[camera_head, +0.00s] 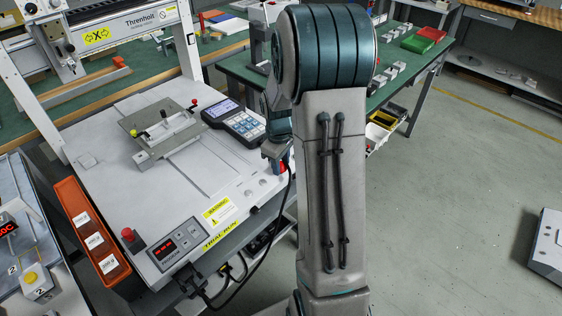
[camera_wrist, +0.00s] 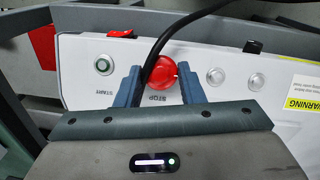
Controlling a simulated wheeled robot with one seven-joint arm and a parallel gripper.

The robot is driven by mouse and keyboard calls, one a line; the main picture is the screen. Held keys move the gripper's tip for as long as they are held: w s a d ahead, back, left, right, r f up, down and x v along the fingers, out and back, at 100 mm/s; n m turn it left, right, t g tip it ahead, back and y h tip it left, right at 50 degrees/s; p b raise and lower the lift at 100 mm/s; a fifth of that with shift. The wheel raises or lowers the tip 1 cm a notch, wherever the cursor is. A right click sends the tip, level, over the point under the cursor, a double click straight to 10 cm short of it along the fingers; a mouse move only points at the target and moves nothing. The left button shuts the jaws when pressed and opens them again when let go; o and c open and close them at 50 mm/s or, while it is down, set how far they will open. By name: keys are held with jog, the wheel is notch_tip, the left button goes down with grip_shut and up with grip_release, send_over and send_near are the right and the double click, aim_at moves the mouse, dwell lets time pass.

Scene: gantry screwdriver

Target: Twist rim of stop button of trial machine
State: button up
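The red stop button (camera_wrist: 160,72), marked STOP, sits on the light panel of the trial machine in the wrist view. My gripper (camera_wrist: 160,76) has one blue finger on each side of it, with the fingertips near its rim. I cannot tell whether they touch the rim. A black cable (camera_wrist: 156,50) crosses the left edge of the button. In the head view my gripper (camera_head: 275,152) is at the right front side of the trial machine (camera_head: 215,175), and my arm hides part of that area.
A START button (camera_wrist: 104,65) is left of the stop button, and two round grey knobs (camera_wrist: 215,76) are to its right. Another red button (camera_head: 128,235) stands by the display box (camera_head: 177,245). A handheld keypad unit (camera_head: 236,122) lies close behind my gripper.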

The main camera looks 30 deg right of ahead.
jog(key=m+p, duration=0.1)
jog(key=m, duration=0.1)
jog(key=shift+d+r+m+y+p, duration=0.1)
jog(key=shift+m+y+p, duration=0.25)
jog(key=shift+m+y, duration=0.05)
jog(key=shift+d+m+g+y+p, duration=0.15)
jog(key=shift+m+y+p, duration=0.2)
jog(key=shift+m, duration=0.65)
jog(key=shift+m+g+y+p, duration=0.2)
jog(key=shift+m+y, duration=0.25)
jog(key=shift+m, duration=0.55)
jog(key=o, duration=1)
notch_tip(320, 180, up, 14)
jog(key=d+p, duration=0.1)
jog(key=d, duration=0.1)
jog(key=shift+w+d+f+p, duration=0.15)
jog(key=shift+f+p, duration=0.1)
jog(key=shift+p, duration=0.15)
